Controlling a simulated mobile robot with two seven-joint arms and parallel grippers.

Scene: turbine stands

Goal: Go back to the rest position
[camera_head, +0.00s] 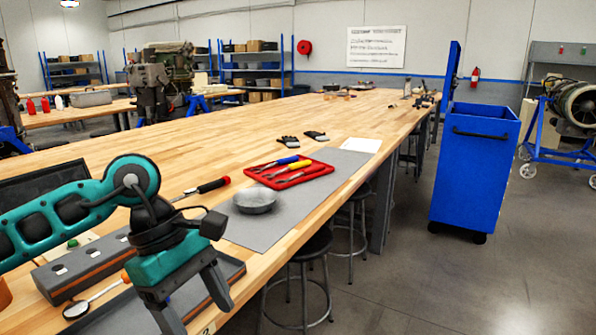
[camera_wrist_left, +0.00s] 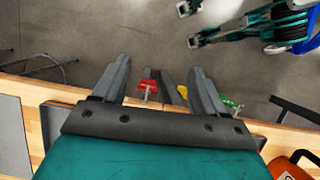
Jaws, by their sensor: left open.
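My left gripper (camera_head: 192,303) hangs at the lower left in the head view, with its two fingers pointing down and apart. It is open and empty, above the near bench end beside a dark grey tray (camera_head: 233,272). In the left wrist view my left gripper (camera_wrist_left: 159,68) shows both fingers spread, with bench edge and floor beyond. Small red (camera_wrist_left: 147,85) and yellow (camera_wrist_left: 183,91) parts show between the fingers; I cannot tell what they are.
On the wooden bench (camera_head: 350,112), a grey mat (camera_head: 335,185) bears a metal bowl (camera_head: 255,201) and a red tool tray (camera_head: 320,170). Stools (camera_head: 305,245) and a blue cart (camera_head: 470,170) stand at right.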

